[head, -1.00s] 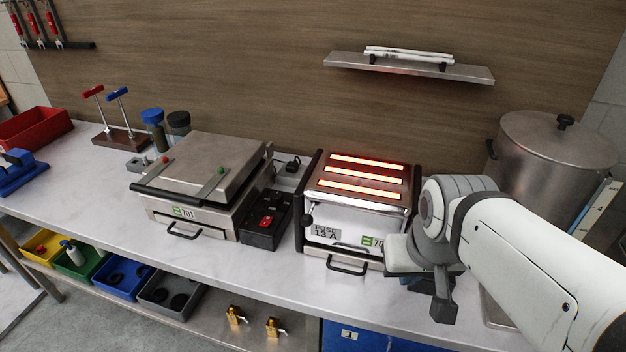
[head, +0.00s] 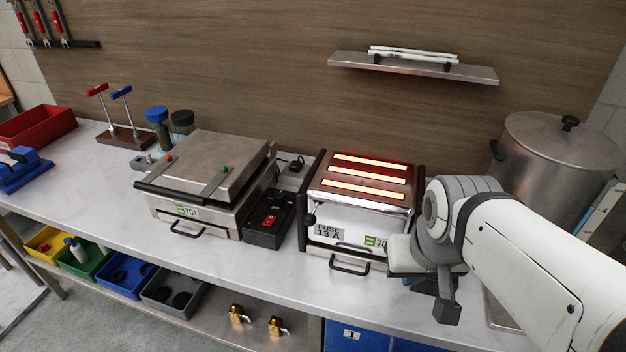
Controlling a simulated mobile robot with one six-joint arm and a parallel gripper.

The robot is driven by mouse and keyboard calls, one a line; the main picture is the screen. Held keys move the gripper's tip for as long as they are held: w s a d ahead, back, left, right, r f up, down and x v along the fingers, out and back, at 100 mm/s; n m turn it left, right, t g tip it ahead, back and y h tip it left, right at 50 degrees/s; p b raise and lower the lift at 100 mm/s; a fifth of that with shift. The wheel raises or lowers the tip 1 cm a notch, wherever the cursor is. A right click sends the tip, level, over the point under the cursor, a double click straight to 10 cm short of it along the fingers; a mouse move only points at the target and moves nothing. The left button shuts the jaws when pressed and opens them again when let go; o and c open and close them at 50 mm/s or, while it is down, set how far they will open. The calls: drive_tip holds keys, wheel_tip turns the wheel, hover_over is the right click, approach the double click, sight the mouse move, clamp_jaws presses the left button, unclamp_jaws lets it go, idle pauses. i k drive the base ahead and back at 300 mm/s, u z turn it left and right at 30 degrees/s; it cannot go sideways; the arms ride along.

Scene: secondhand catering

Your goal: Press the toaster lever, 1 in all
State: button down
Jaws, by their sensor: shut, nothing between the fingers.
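The toaster (head: 375,205) is a shiny metal box with black end pieces, and its top slots (head: 367,176) glow orange. Its front carries a "FUSE 13 A" label and a black handle (head: 350,266) low down. A small black knob (head: 310,219) sits at the front left; I cannot tell whether it is the lever. My gripper (head: 418,268) is at the toaster's front right corner, overlapping part of its front. It is shut and empty. Its fingertips are mostly hidden, so I cannot tell whether it touches the toaster.
A metal press grill (head: 200,180) and a black switch box (head: 268,222) with a red switch stand left of the toaster. A large steel pot (head: 555,150) stands behind my arm at right. A shelf (head: 415,70) hangs above. The counter's front left is clear.

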sight(310, 219)
drive_tip(key=z, duration=0.3)
drive_tip(key=k, duration=1.3)
drive_tip(key=u, duration=0.85)
drive_tip(key=i, duration=1)
drive_tip(key=u, duration=0.05)
